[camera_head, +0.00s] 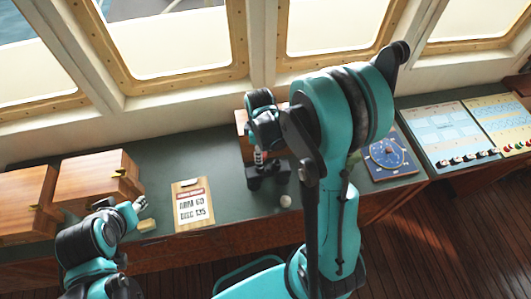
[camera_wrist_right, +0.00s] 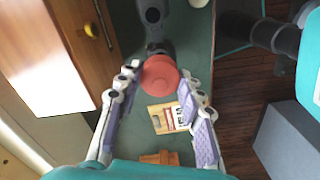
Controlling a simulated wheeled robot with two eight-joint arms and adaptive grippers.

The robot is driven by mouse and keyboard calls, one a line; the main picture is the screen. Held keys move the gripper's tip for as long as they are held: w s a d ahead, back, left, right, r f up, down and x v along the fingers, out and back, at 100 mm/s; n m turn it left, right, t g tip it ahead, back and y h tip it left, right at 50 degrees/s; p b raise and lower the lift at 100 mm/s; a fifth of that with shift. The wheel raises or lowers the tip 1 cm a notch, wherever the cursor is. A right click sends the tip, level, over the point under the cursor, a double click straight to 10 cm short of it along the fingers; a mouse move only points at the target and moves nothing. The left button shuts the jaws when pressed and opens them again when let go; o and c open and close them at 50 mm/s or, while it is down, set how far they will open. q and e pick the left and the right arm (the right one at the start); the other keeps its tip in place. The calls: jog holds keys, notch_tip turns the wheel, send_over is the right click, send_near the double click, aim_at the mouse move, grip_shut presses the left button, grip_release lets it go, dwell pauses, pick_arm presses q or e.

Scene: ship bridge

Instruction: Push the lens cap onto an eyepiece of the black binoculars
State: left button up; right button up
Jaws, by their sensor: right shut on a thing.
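The lens cap (camera_wrist_right: 160,78) is a round, orange-red disc in the right wrist view. My right gripper (camera_wrist_right: 159,84) is shut on it, with a fingertip on each side. The black binoculars (camera_head: 268,176) stand on the green counter below my right gripper (camera_head: 261,153) in the head view. In the right wrist view, part of the binoculars (camera_wrist_right: 153,14) shows just beyond the cap, which hides the rest. I cannot tell whether the cap touches an eyepiece. My left gripper (camera_head: 139,204) is over the counter at the left, away from the binoculars; its finger opening is unclear.
A clipboard (camera_head: 193,204) lies left of the binoculars. A small white round object (camera_head: 286,201) is near the counter's front edge. Wooden boxes (camera_head: 97,177) stand at the left, a small yellowish item (camera_head: 147,225) beside my left gripper. A blue chart panel (camera_head: 388,155) lies right.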

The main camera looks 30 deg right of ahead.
jog(key=shift+a+f+b, duration=0.3)
jog(key=shift+f+b, duration=0.3)
jog(key=shift+f, duration=0.3)
jog(key=shift+d+f+b, duration=0.2)
jog(key=shift+f+b, duration=0.65)
jog(key=shift+f, duration=0.4)
jog(key=shift+a+f+b, duration=0.1)
jog(key=shift+f+b, duration=0.45)
jog(key=shift+b, duration=0.1)
jog(key=shift+b, duration=0.45)
jog(key=shift+f+b, duration=0.9)
jog(key=shift+b, duration=0.15)
dwell(0.4)
